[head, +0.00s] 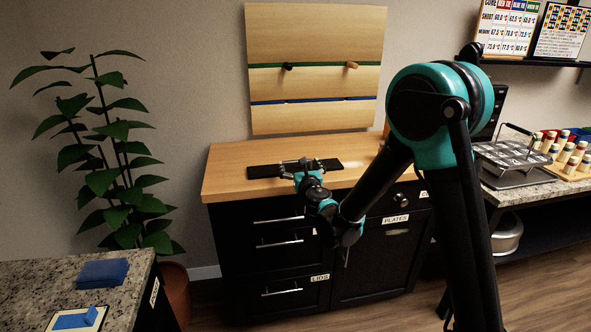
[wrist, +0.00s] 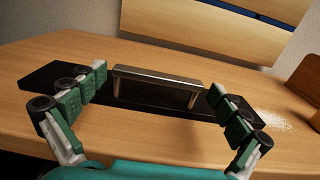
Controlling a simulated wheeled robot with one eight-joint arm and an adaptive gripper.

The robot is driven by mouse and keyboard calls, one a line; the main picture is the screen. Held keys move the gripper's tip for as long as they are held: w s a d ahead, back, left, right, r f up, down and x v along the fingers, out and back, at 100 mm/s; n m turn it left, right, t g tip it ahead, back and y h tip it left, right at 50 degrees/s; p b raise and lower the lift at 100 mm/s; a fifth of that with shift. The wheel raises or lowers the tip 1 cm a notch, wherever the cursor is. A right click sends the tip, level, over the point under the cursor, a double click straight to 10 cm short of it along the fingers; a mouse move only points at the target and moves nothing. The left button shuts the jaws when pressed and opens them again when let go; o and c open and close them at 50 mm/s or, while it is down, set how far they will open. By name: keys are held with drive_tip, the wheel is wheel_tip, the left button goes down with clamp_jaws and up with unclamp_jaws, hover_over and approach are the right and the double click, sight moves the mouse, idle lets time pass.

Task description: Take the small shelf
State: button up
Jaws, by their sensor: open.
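A low metal piece (wrist: 158,75) shaped like a bridge, with a flat top and two legs, stands on the wooden counter in the wrist view; I take it for the small shelf. It stands on or against a flat black strip (wrist: 150,98), which also shows in the head view (head: 328,165). I cannot tell whether the two are joined. My gripper (wrist: 157,82) is open, one finger to the left of the metal piece and one to the right, with gaps on both sides. In the head view my gripper (head: 297,166) is over the strip and partly hides it.
The wooden counter (head: 228,175) tops a black cabinet. A wooden wall panel (head: 315,105) with two pegs hangs behind. White grains (wrist: 270,119) lie at right. A rack (head: 515,155) stands on the right-hand counter. A plant (head: 105,150) is at left, beside a granite counter (head: 40,280).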

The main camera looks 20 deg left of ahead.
drive_tip(key=x, duration=0.2)
drive_tip(key=shift+w+a, duration=0.15)
drive_tip(key=shift+w, duration=0.15)
drive_tip(key=c, duration=1.3)
drive_tip(key=shift+c, duration=0.2)
